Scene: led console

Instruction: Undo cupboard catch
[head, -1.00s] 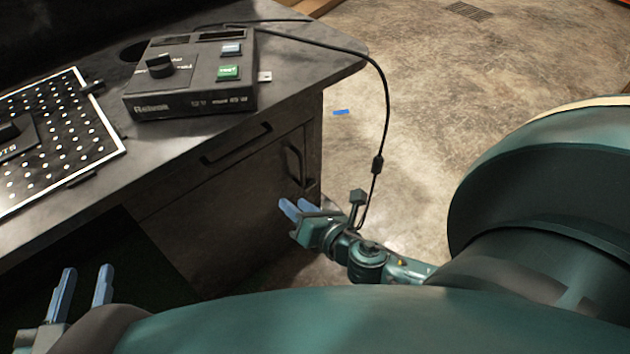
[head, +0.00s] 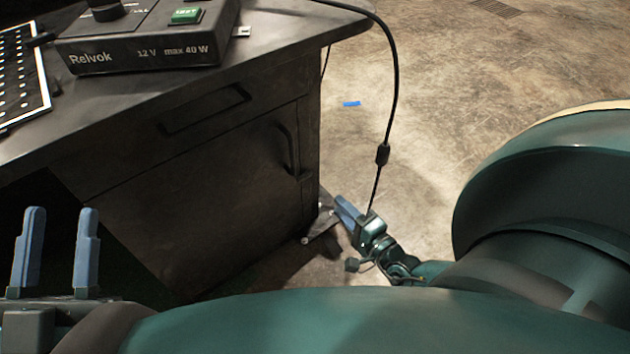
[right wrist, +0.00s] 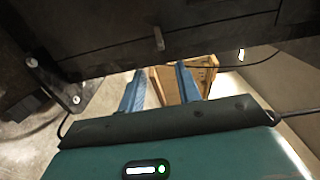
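The dark cupboard (head: 215,200) stands under the bench, its door shut, with an upright bar handle (head: 288,150) near the door's right edge. A small dark block, perhaps the catch (head: 304,177), sits below the handle at that edge. In the right wrist view a small tab (right wrist: 158,40) sticks out from a dark panel; I cannot tell if it is the catch. My right gripper (head: 343,205) is low, beside the cupboard's lower right corner. Its blue fingers are apart and empty in the right wrist view (right wrist: 160,70). My left gripper (head: 62,212) is open and empty at the left.
The Relvok power unit (head: 145,45) and a perforated board (head: 25,85) lie on the bench top (head: 95,120). A black cable (head: 393,90) hangs past the bench to near my right gripper. A wooden box (right wrist: 200,78) shows beyond the right fingers.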

